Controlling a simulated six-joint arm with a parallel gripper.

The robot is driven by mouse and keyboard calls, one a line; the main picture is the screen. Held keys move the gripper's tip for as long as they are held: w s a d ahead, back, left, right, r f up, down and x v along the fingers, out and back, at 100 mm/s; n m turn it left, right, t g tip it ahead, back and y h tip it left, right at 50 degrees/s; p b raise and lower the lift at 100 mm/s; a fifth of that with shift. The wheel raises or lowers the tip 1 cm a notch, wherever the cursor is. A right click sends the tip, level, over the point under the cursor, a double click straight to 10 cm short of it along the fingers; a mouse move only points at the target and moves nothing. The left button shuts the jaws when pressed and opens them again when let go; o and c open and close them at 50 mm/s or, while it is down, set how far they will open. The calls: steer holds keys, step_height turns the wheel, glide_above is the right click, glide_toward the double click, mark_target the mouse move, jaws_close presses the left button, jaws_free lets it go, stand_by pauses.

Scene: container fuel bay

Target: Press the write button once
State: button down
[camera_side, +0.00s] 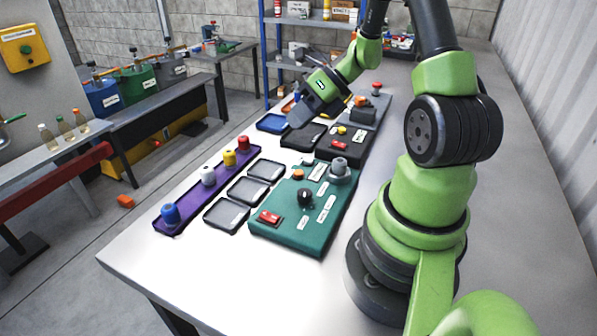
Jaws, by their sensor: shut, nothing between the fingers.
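My gripper (297,118) is shut and empty. It hangs at the far middle of the table, over or near a black tray and the left end of the black panel; I cannot tell its height. The black panel (318,158) carries a red switch (339,145), a yellow button (342,130) and white labels. The green panel (290,236) stands nearer, with a red rocker (269,217), a black knob (305,197), a small orange button (298,174) and a grey knob (339,167). The labels are too small to read, so I cannot tell which control is the write button.
A purple rack (190,210) holds blue, white, yellow and red pieces. Several shallow trays (226,215) lie beside it. A grey box (369,116) with an orange button stands beyond the black panel, near a red knob (376,88). The table's right side (500,180) is clear.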

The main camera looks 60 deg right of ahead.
mark_target(300, 171)
steer(key=shift+f, duration=4.4)
steer(key=shift+f, duration=0.1)
steer(key=shift+f, duration=0.3)
steer(key=shift+f, duration=0.5)
steer(key=shift+r, duration=0.1)
steer(key=shift+r, duration=0.8)
steer(key=shift+r, duration=0.1)
steer(key=shift+r, duration=2.4)
